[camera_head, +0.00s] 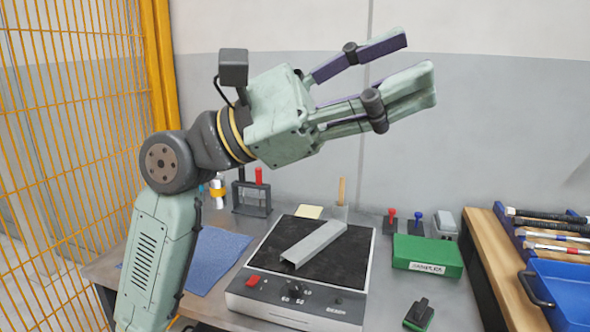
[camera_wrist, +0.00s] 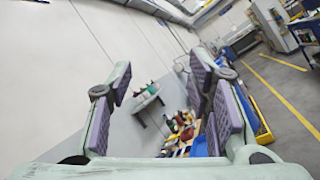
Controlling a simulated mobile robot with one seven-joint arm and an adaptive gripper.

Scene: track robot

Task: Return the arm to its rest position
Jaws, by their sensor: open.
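My gripper (camera_head: 412,66) is raised above the bench in the head view, pointing to the upper right. Its fingers with purple pads are spread apart, with nothing between them. My green arm rises from the lower left and bends at a dark round joint. In the wrist view my gripper (camera_wrist: 165,92) also shows open and empty, facing a wall and the room beyond.
A metal bench (camera_head: 450,297) holds a black-topped device (camera_head: 290,310) with a grey metal channel (camera_head: 316,243) on it. A green box (camera_head: 427,255), a blue cloth (camera_head: 208,262) and a blue bin (camera_head: 562,288) are nearby. A yellow mesh fence (camera_head: 75,120) stands at left.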

